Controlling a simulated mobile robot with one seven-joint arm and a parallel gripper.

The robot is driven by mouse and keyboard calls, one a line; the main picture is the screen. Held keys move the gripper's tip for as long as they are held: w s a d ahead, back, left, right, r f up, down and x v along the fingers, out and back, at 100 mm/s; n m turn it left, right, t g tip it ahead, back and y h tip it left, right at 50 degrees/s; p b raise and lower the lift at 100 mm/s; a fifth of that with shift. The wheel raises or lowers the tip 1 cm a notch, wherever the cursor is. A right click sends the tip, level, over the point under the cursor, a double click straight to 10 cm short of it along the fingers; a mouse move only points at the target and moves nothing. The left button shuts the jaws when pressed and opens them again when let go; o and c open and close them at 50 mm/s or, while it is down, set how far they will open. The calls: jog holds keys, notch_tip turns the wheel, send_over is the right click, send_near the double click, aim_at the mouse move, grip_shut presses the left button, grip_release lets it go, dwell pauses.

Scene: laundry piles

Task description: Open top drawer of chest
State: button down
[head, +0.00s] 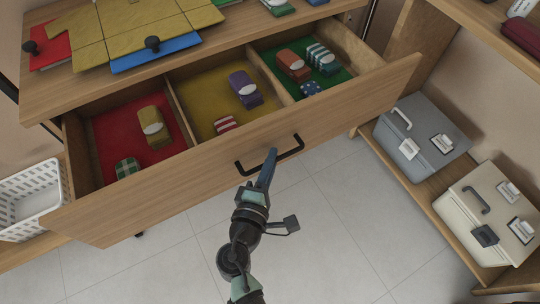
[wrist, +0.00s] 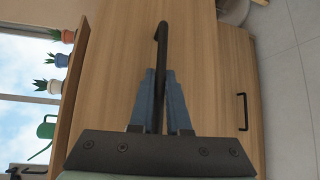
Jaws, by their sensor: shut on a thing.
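The wooden chest's top drawer (head: 215,170) stands pulled out in the head view, with its inside showing. Its black bar handle (head: 290,148) is on the drawer front. My gripper (head: 270,158) is shut on this handle near its middle. In the wrist view the blue fingers of my gripper (wrist: 160,78) close around the dark handle (wrist: 162,38), against the wood front.
The drawer has red, yellow and green compartments with folded clothes (head: 243,88). A white basket (head: 30,200) stands at left. Grey (head: 420,137) and cream (head: 490,210) boxes sit on a shelf at right. Tiled floor (head: 335,215) is clear in front. Another handle (wrist: 243,110) shows on the chest.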

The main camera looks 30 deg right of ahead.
jog(key=c, duration=0.9)
grip_release()
jog(key=shift+a, duration=0.1)
jog(key=p+v, duration=0.2)
jog(key=v, duration=1.1)
